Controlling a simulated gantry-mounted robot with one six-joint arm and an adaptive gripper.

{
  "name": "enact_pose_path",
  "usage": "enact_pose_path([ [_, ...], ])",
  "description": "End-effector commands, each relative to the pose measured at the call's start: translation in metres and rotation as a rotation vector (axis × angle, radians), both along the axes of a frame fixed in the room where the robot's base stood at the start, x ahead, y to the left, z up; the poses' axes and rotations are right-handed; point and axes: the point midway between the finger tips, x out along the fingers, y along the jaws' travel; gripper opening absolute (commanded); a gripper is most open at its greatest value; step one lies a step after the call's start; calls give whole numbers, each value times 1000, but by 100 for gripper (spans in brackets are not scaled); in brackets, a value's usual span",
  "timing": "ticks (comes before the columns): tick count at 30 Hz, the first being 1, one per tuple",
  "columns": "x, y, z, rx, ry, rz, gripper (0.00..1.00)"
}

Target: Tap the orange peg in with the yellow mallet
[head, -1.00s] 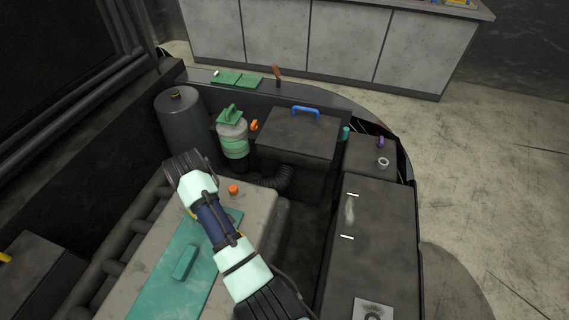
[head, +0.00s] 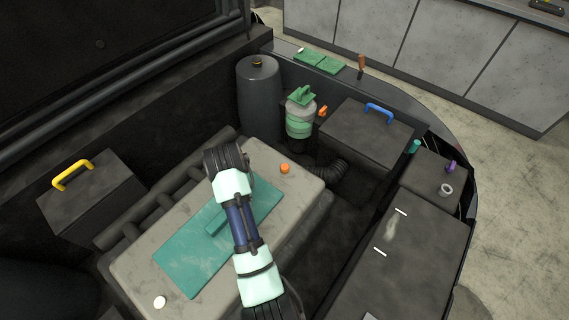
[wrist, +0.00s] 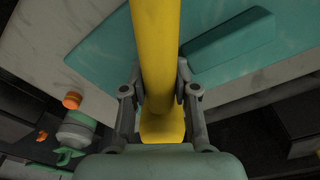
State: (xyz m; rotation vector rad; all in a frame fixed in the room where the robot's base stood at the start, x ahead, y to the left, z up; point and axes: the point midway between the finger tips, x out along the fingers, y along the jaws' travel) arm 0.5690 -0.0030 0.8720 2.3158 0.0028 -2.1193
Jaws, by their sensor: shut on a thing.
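The yellow mallet (wrist: 155,45) is held in my gripper (wrist: 160,93), whose two fingers close on it from both sides in the wrist view. In the head view my arm hides the gripper and the mallet. The orange peg (head: 285,168) stands up from the grey engine block (head: 270,150), near its far right corner. It also shows at the left of the wrist view (wrist: 72,100), apart from the mallet. My wrist is left of the peg in the head view, above the block.
A teal plate (head: 185,265) with a raised grip lies on the block. A green-capped bottle (head: 300,118), a small orange piece (head: 323,111) and a dark cylinder (head: 258,100) stand behind. Boxes with blue (head: 379,113) and yellow (head: 73,175) handles flank the block.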

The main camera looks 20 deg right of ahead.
Motion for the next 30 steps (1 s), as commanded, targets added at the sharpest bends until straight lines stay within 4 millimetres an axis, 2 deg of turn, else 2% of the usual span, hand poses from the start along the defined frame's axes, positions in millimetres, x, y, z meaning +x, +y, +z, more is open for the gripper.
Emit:
enact_pose_path([
  [30, 23, -93, 15, -2, 0, -5, 0],
])
